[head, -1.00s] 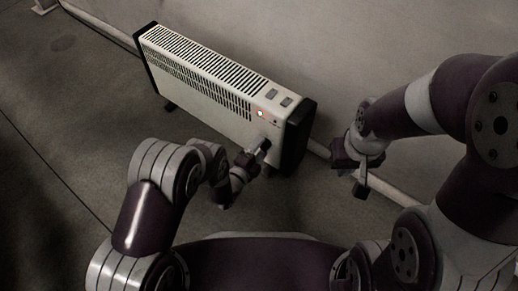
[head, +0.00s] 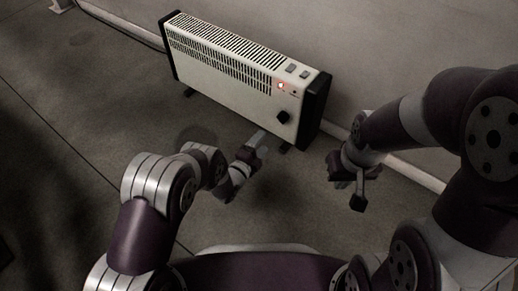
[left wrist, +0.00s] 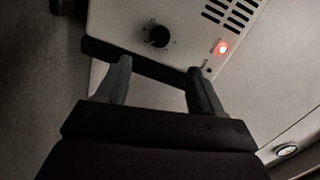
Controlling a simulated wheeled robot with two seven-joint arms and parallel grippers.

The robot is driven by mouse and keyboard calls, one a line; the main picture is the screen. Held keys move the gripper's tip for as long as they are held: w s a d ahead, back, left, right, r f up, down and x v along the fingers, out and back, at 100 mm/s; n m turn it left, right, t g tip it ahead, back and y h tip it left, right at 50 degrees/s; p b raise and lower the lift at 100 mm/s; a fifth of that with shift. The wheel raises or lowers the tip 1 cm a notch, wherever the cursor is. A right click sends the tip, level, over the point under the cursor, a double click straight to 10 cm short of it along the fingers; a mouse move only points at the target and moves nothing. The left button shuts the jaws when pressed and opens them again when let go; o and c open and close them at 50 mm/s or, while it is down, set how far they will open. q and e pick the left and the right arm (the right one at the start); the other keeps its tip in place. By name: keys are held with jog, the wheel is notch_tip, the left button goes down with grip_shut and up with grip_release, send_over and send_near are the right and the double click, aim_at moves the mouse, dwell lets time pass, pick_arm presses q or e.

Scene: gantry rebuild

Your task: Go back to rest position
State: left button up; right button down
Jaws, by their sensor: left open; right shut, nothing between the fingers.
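A white heater (head: 235,75) with black end caps stands on the floor near the wall. Its red light (head: 281,87) is lit, and a black knob (head: 284,117) sits on its front panel. My left gripper (head: 258,144) is open and empty, in front of the heater and apart from the knob. In the left wrist view, its two fingers (left wrist: 158,80) are spread below the knob (left wrist: 157,37), with the lit red light (left wrist: 222,48) to the right. My right gripper (head: 358,199) is shut and empty, to the right of the heater and clear of it.
The wall (head: 400,50) with a pale skirting strip (head: 412,172) runs behind the heater. The grey floor (head: 80,120) to the left is clear.

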dwell(0.5)
pick_arm(q)
jog(key=s+a+f+n+g+y, duration=0.2)
jog(key=s+f+n+g+y, duration=0.15)
jog(key=f, duration=0.45)
jog(key=s+a+r+n+g+y+p, duration=0.2)
jog(key=s+a+n+g+y, duration=0.1)
jog(key=s+a+n+g, duration=0.3)
jog(key=s+a+r+n+g+y+p, duration=0.15)
jog(key=s+a+r+n+p, duration=0.35)
jog(key=r, duration=0.7)
jog(key=s+a+r+n+g+p, duration=0.25)
jog(key=s+r, duration=0.45)
jog(key=r, duration=0.5)
jog(key=s+a+r+n+g+y+p, duration=0.15)
jog(key=s+r+n+p, duration=0.35)
jog(key=r, duration=0.8)
notch_tip(320, 180, up, 46)
jog(key=a+t+p, duration=0.2)
jog(key=p, duration=3.6)
jog(key=shift+w, duration=0.2)
